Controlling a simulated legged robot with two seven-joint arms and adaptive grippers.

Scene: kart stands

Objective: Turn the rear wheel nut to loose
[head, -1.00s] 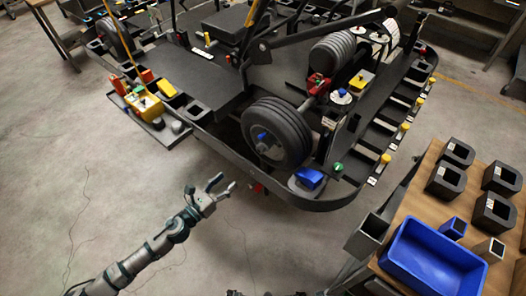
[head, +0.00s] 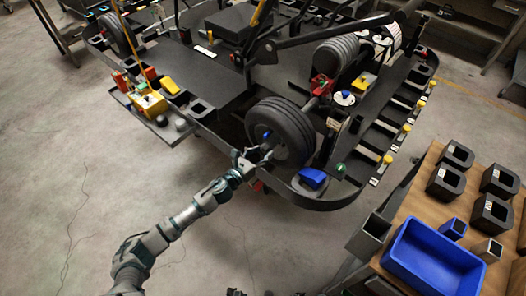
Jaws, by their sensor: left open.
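The rear wheel (head: 291,128) is a black tyre on the near side of the kart. A small blue wheel nut (head: 266,134) shows at its hub, facing me. My left gripper (head: 254,154) is at the wheel's outer face, just below and left of the nut. Its jaws are open with nothing seen between them. I cannot tell whether a finger touches the hub or the wheel. The nut's lower part is close to the fingers and may be partly hidden. My right gripper is not seen.
The kart's dark bumper rail (head: 325,200) curves below the wheel, with a blue block (head: 313,178) on it. A side tray (head: 160,128) holds a yellow box. A wooden table at right carries a blue bin (head: 435,262) and black holders. The floor at left is clear.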

